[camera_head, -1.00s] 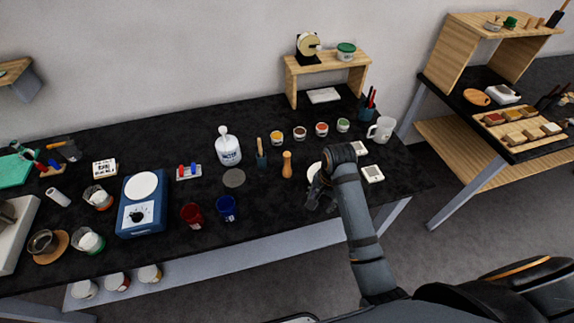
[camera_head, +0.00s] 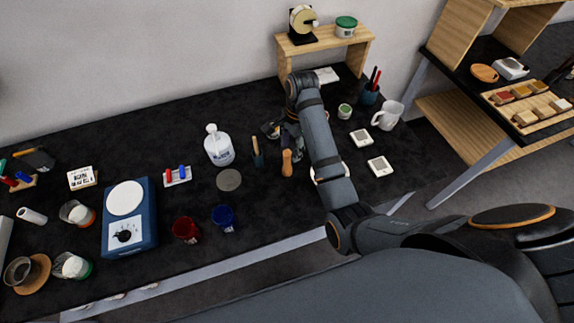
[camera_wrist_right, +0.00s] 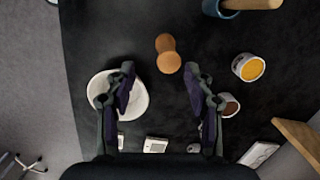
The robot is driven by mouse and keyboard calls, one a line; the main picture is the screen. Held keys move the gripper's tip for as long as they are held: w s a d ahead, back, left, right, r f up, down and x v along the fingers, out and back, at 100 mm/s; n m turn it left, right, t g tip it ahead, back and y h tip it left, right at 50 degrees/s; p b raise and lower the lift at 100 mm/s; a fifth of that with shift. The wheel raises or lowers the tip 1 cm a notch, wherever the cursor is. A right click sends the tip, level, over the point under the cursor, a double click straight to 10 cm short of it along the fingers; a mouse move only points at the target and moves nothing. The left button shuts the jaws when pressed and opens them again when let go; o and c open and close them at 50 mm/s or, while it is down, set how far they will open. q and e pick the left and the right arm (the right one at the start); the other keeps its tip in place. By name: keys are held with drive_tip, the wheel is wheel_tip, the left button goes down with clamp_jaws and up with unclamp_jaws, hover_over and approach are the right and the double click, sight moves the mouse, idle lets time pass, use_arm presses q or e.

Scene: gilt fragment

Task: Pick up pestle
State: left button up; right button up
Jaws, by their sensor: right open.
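The pestle (camera_head: 287,162) is a small orange-brown wooden piece with a rounded end, standing on the black table. In the right wrist view the pestle (camera_wrist_right: 168,55) shows ahead, between the lines of the two fingers. My right gripper (camera_head: 286,134) is open and empty, and in the wrist view its fingertips (camera_wrist_right: 160,76) are spread with the pestle just beyond them. The forearm partly hides the gripper in the head view. A white round dish (camera_wrist_right: 135,101) lies under the left finger in the wrist view. My left gripper is not in view.
A blue cup with wooden handles (camera_head: 258,160) stands close left of the pestle. A yellow-topped jar (camera_wrist_right: 248,67) and a brown-topped jar (camera_wrist_right: 230,106) are near the right finger. A white bottle (camera_head: 218,148) and a grey disc (camera_head: 229,180) are farther left. A wooden shelf (camera_head: 325,46) stands behind.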

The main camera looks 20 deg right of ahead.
sight(289, 152)
drive_tip(key=f, duration=0.1)
drive_tip(key=f+b, duration=0.2)
drive_tip(key=f, duration=0.1)
drive_tip(key=shift+w+a, duration=0.2)
drive_tip(key=shift+w, duration=0.15)
drive_tip(key=shift+w+f+b, duration=0.1)
drive_tip(key=shift+f+b, duration=0.25)
drive_tip(key=shift+b, duration=0.15)
drive_tip(key=f+b, duration=0.2)
drive_tip(key=a+f+b, duration=0.1)
drive_tip(key=f+b, duration=0.1)
drive_tip(key=shift+f, duration=0.25)
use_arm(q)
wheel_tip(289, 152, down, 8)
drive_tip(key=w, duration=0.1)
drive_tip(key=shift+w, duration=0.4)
use_arm(e)
drive_tip(key=shift+r, duration=0.1)
drive_tip(key=c, duration=0.4)
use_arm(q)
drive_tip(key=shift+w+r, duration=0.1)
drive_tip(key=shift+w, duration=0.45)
use_arm(e)
clamp_jaws()
